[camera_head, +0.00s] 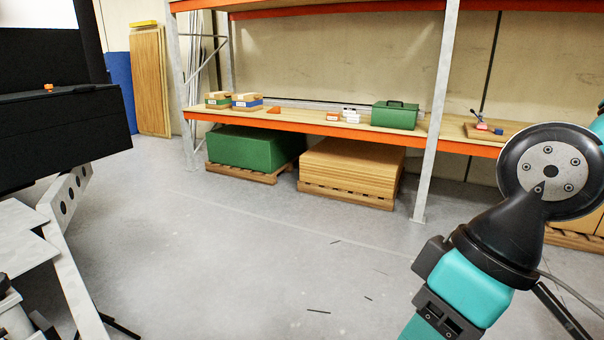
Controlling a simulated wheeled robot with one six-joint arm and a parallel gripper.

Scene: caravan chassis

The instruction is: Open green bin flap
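No green bin with a clear flap can be made out. A large green box-shaped thing (252,148) sits on a pallet under the lower shelf; I cannot tell whether it is a bin or has a flap. A smaller green case (395,115) with a dark handle on top stands on the lower shelf and looks shut. My teal and black arm shows at the right, in front of the rack and well apart from both green things. My gripper's fingers are not in view.
An orange-edged rack (320,130) with metal posts spans the back, bearing small boxes. A stack of brown boards (352,168) is on a pallet beneath it. A black structure (60,140) and pale metal chassis parts (62,240) fill the left. The middle floor (250,260) is mostly clear, with thin dark scraps.

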